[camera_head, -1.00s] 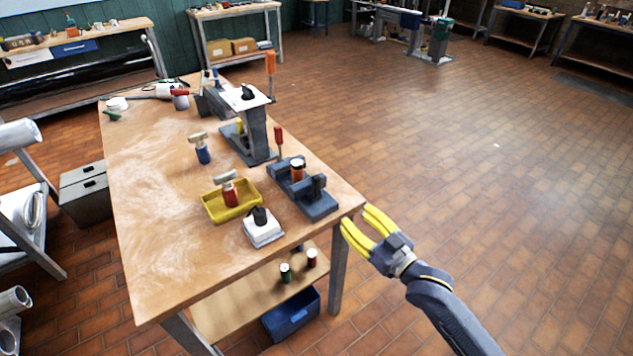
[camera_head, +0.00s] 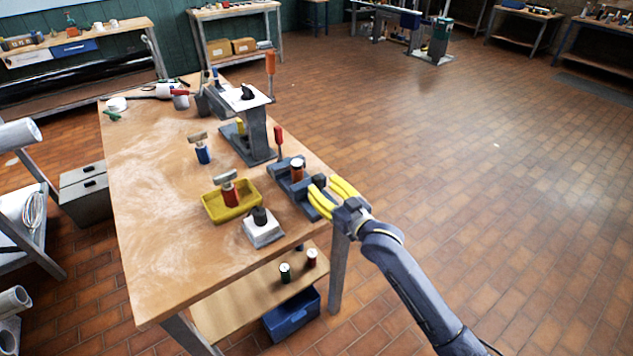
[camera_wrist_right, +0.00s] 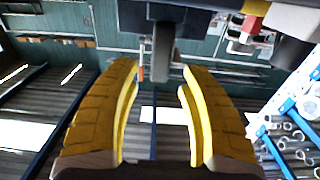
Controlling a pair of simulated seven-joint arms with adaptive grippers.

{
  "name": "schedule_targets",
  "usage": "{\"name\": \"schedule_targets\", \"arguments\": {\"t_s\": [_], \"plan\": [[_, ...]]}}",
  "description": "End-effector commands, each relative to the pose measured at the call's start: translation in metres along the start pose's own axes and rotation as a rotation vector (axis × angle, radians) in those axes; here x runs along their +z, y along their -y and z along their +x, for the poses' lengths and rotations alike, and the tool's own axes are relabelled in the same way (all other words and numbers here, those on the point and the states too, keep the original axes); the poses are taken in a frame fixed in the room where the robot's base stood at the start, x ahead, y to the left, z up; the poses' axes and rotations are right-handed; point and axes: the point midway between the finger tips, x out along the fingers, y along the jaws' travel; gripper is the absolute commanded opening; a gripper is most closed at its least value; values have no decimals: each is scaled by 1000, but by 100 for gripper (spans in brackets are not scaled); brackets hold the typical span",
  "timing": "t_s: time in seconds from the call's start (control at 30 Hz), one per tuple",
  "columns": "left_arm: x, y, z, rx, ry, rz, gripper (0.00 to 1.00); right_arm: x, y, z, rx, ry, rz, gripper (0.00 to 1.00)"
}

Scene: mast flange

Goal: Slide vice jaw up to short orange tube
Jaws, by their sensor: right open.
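The vice jaw (camera_head: 319,181) is a dark block at the vice's near right end, apart from the tube and partly hidden by yellow fingers. My right gripper (camera_head: 322,188) is open at that jaw, its fingers reaching in from the right. In the right wrist view the open fingers (camera_wrist_right: 160,78) show a dark grey upright piece between their tips, probably the jaw; contact cannot be told. My left gripper is not in view.
A red-handled tool (camera_head: 278,140) stands behind the vice, beside a grey stand (camera_head: 258,135). A yellow tray (camera_head: 211,211) and a white block with a black knob (camera_head: 263,234) are left of the vice.

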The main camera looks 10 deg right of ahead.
Motion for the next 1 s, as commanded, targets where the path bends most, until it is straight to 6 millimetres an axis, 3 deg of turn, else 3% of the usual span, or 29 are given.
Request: {"name": "schedule_targets", "arguments": {"t_s": [0.3, 0.77, 1.0], "plan": [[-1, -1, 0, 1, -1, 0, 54, -1, 0, 31, 1, -1, -1, 44], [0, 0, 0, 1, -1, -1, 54, 0, 0, 37, 0, 0, 0, 44], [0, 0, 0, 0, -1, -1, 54, 0, 0, 36, 0, 0, -1, 19]]}}
